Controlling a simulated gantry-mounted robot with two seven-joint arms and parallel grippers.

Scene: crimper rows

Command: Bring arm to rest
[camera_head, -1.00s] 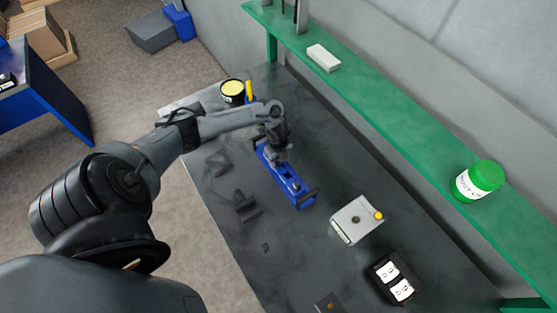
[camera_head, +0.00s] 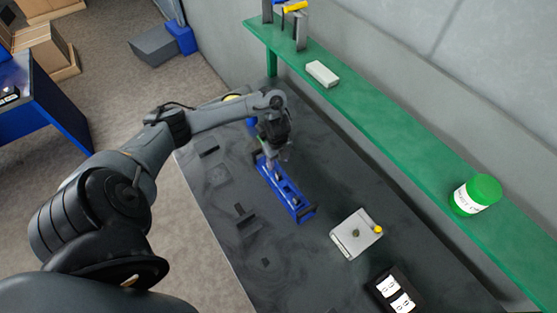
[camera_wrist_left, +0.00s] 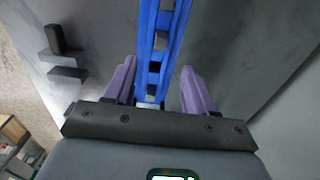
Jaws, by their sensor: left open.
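My left gripper (camera_head: 270,160) is over the far end of a long blue rack (camera_head: 286,190) on the dark table (camera_head: 310,255). In the left wrist view, its two purple fingers (camera_wrist_left: 160,90) are spread apart, with the blue rack (camera_wrist_left: 163,35) showing between and beyond them. I see nothing held in the fingers. Whether the fingers touch the rack is hard to tell. My right gripper is not in view.
A grey-white plate with a yellow knob (camera_head: 357,233) and a black box with white panels (camera_head: 394,292) lie to the right. A dark bracket (camera_head: 245,219) lies left of the rack.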

